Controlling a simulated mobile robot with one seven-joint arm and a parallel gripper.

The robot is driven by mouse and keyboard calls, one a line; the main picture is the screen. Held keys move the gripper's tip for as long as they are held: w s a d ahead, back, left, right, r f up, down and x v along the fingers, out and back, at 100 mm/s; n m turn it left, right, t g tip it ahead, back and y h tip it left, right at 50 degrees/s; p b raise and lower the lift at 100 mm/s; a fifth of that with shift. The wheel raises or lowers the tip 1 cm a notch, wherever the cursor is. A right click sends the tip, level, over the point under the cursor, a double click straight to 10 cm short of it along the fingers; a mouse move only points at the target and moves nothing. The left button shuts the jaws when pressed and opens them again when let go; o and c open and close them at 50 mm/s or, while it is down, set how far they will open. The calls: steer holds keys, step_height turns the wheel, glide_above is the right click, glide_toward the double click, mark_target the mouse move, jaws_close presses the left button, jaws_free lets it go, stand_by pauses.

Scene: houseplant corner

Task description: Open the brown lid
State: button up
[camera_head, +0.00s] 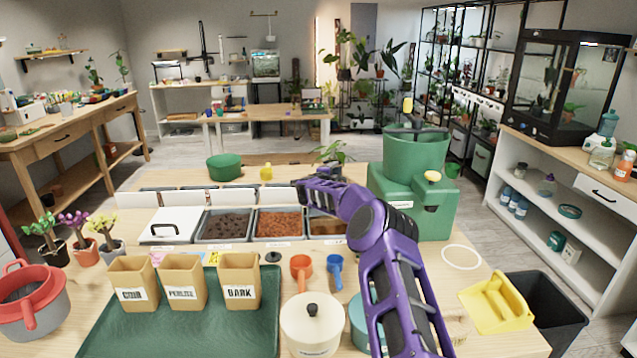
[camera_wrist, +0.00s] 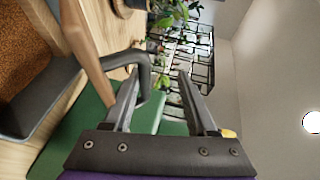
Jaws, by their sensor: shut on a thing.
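The brown lid (camera_wrist: 84,45) shows in the wrist view as a tilted panel seen nearly edge-on, raised beside a dark grey bin. Its dark curved handle (camera_wrist: 143,66) reaches between my fingers. In the head view my gripper (camera_head: 328,173) is at the back of the bin row, above the rightmost bin (camera_head: 327,238). My purple arm hides part of that bin and most of the lid there.
A green machine (camera_head: 415,205) stands close to the right of my arm. The bins to the left include a white-lidded one (camera_head: 172,226). In front are brown pots on a green tray (camera_head: 130,325), scoops and a cream pot (camera_head: 312,328). A small plant stands behind my gripper.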

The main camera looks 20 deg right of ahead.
steer(key=shift+s+a+r, duration=0.2)
steer(key=shift+a+r, duration=0.2)
steer(key=shift+a, duration=0.2)
steer(key=shift+s+a+r, duration=0.2)
steer(key=shift+a+r, duration=0.2)
steer(key=shift+a, duration=0.2)
steer(key=v, duration=1.4)
steer(key=shift+s+d+f+b, duration=0.25)
steer(key=shift+s+d+b, duration=0.1)
steer(key=shift+s, duration=0.1)
